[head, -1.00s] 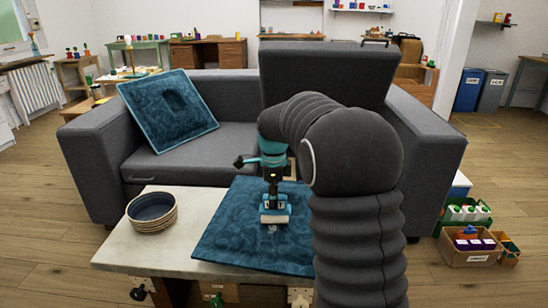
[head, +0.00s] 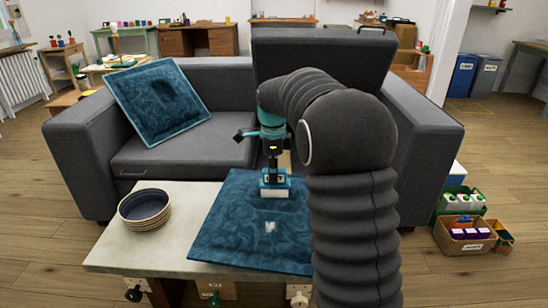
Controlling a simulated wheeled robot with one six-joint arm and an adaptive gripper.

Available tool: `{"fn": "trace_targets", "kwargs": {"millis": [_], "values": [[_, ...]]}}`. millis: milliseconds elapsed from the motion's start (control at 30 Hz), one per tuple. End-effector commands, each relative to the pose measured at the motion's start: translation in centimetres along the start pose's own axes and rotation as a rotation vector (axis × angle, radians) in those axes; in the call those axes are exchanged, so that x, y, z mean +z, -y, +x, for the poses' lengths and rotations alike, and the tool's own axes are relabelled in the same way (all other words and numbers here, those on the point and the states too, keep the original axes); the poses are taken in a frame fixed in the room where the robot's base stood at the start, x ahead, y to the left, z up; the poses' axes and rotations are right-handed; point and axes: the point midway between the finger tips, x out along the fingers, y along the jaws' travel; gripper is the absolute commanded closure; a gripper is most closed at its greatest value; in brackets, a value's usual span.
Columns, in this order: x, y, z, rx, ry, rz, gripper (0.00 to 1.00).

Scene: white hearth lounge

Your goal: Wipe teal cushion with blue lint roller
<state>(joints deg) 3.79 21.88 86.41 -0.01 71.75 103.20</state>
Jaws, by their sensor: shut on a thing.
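A teal cushion (head: 232,236) lies flat on the pale tabletop, with a small light mark near its middle. My gripper (head: 272,170) points down over the cushion's back part and is shut on the blue lint roller (head: 275,192). The roller's white head is low at the cushion and seems to touch it, behind the light mark. My arm hides the cushion's right side. Another teal cushion (head: 150,108) leans on the left of the grey sofa.
The pale table (head: 120,245) holds a stack of bowls (head: 145,210) left of the cushion. The grey sofa (head: 185,155) stands close behind the table. Boxes of bottles and small items (head: 462,238) sit on the floor at the right.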

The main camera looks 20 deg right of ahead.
Motion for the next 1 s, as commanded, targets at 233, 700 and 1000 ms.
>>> {"fn": "trace_targets", "kwargs": {"millis": [233, 700, 1000], "values": [[-0.1, 0.0, -2.4, -0.002, 0.000, 0.002, 1.00], [-0.4, 0.1, -4.5, -0.001, 0.000, 0.006, 1.00], [-0.4, 0.1, -4.5, -0.001, 0.000, 0.005, 1.00]]}}
